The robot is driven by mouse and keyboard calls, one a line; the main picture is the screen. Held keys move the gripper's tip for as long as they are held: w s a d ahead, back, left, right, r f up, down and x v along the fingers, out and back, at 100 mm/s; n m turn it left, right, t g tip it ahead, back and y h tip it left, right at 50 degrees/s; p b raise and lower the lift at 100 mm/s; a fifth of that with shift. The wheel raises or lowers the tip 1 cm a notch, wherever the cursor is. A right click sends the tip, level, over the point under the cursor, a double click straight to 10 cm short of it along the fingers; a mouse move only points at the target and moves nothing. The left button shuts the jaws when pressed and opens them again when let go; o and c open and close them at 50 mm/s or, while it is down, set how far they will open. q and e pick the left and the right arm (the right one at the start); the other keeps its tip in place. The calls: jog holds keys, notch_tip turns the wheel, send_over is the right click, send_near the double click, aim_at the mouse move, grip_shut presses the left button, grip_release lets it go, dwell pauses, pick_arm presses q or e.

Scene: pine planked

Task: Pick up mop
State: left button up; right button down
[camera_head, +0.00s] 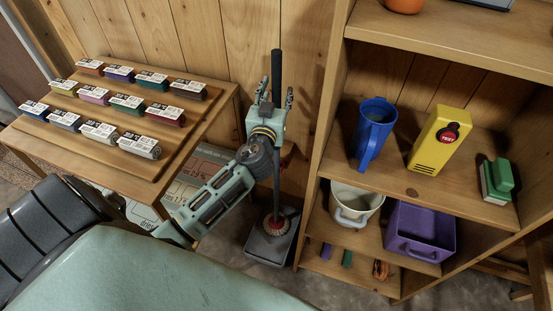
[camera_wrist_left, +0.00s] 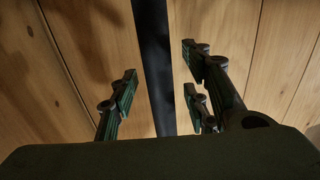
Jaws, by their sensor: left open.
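The mop stands upright against the wooden wall. My left gripper (camera_head: 273,97) is open at the upper part of the handle. In the left wrist view, the dark handle (camera_wrist_left: 154,60) runs between the spread fingers of the left gripper (camera_wrist_left: 160,95), with gaps on both sides. The gripper hides part of the handle in the head view. My right gripper is not in view.
A wooden table (camera_head: 205,125) with rows of labelled coloured blocks is at left. A wooden shelf (camera_head: 330,100) is close at right, holding a blue pitcher (camera_head: 372,130), a yellow box (camera_head: 437,140), a white pot (camera_head: 352,208) and a purple bin (camera_head: 420,228). The gap between them is narrow.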

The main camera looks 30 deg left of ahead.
pick_arm(q)
jog(key=shift+c, duration=0.3)
grip_shut()
jog(key=shift+w+r, duration=0.1)
jog(key=shift+r, duration=0.05)
